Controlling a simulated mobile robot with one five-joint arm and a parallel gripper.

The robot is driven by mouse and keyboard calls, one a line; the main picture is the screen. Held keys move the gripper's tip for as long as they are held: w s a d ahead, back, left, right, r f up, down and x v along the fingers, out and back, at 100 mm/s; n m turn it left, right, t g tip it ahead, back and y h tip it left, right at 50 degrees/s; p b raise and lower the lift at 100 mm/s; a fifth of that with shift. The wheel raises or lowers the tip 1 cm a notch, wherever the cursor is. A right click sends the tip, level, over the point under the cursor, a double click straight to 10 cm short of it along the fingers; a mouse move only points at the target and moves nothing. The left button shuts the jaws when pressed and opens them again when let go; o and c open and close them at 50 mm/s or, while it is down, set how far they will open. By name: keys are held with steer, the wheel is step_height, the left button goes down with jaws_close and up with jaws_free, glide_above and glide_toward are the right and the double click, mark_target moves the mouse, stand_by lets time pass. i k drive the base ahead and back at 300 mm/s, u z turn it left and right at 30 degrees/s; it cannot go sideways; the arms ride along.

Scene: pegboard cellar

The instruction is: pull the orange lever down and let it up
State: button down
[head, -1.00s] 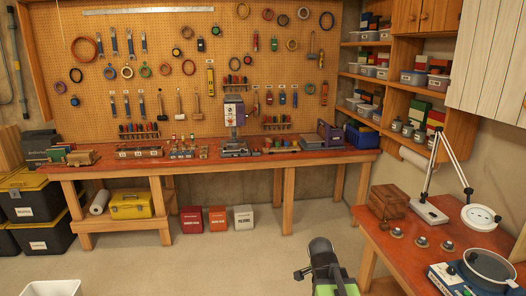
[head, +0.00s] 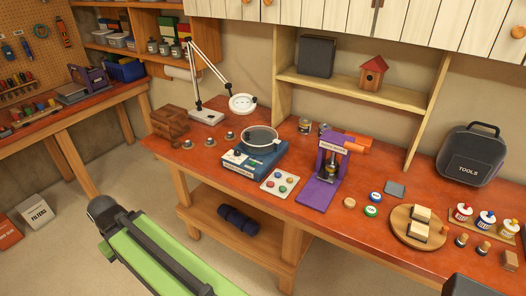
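A small purple press (head: 322,182) stands on the red-topped bench in the middle of the head view. An orange part (head: 356,144), which looks like its lever, sticks out to the right from near the top of the press. It is roughly level, and its far end is partly hard to make out. My green and black arm link crosses the lower left, well apart from the press. No fingertips of my gripper can be seen.
Left of the press are a blue device with a round dish (head: 254,150) and a button plate (head: 281,183). To the right are round caps (head: 371,211), a wooden board (head: 403,234) and a tool case (head: 468,156). A lamp (head: 241,103) stands behind. Floor in front is open.

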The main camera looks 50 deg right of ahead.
mark_target(350, 146)
steer(key=z, duration=2.3)
steer(key=k, duration=0.85)
steer(key=i, duration=0.85)
steer(key=z, duration=0.05)
